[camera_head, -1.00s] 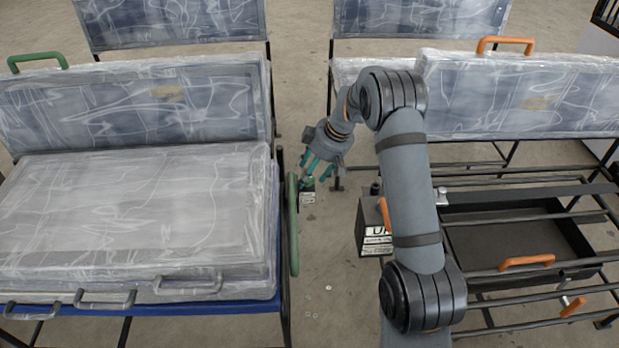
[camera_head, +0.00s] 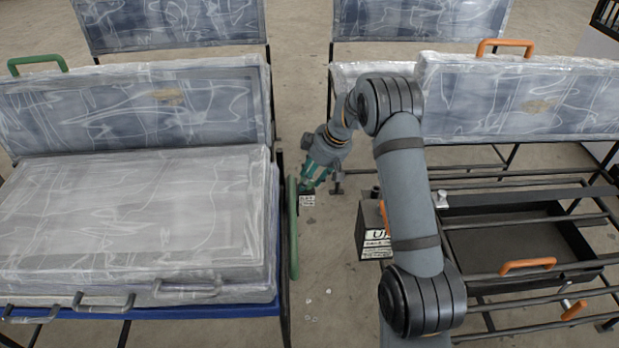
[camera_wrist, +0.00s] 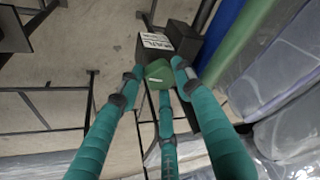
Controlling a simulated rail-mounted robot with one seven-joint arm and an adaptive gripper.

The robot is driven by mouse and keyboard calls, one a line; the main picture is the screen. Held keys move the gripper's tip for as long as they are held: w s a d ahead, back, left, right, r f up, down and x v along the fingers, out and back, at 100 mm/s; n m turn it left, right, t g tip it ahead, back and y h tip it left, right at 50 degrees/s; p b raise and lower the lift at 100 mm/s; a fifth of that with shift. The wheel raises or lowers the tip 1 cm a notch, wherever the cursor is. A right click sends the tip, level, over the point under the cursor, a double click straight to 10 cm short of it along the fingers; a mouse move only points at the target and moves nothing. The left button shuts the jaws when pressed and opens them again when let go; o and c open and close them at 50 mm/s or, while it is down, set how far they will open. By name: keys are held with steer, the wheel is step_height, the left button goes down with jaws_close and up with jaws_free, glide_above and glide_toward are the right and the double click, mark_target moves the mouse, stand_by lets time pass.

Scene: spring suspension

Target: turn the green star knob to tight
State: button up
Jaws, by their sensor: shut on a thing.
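The green knob (camera_wrist: 160,74) shows between my teal fingers in the wrist view, with a short pale line on its top. My gripper (camera_wrist: 158,80) has three fingers around it, shut on it, with the tips at its sides. In the head view my gripper (camera_head: 307,185) points down beside the right end of the left bench, and its fingers mostly hide the knob. A dark block with a white printed label (camera_wrist: 156,41) sits right beside the knob; the label also shows in the head view (camera_head: 307,201). I cannot read it.
A green armrest (camera_head: 294,230) stands close left of my gripper. Plastic-wrapped seats (camera_head: 130,215) fill the left. A dark box with a label (camera_head: 374,238) and an open bench frame with a black tray (camera_head: 520,240) stand right. Bare floor lies between.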

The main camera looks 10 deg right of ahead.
steer(key=shift+a, duration=0.1)
steer(key=shift+c, duration=1.4)
steer(key=shift+f+m+b, duration=0.15)
steer(key=shift+m+b, duration=0.35)
steer(key=shift+b, duration=0.15)
steer(key=m, duration=0.2)
steer(key=m+t+h, duration=0.1)
steer(key=shift+a+r+m+h+b, duration=0.2)
steer(key=shift+m+h+b, duration=0.1)
steer(key=shift+m+b, duration=0.1)
steer(key=o, duration=1.1)
steer(key=shift+c, duration=0.2)
steer(key=shift+o, duration=0.5)
steer(key=shift+s, duration=0.1)
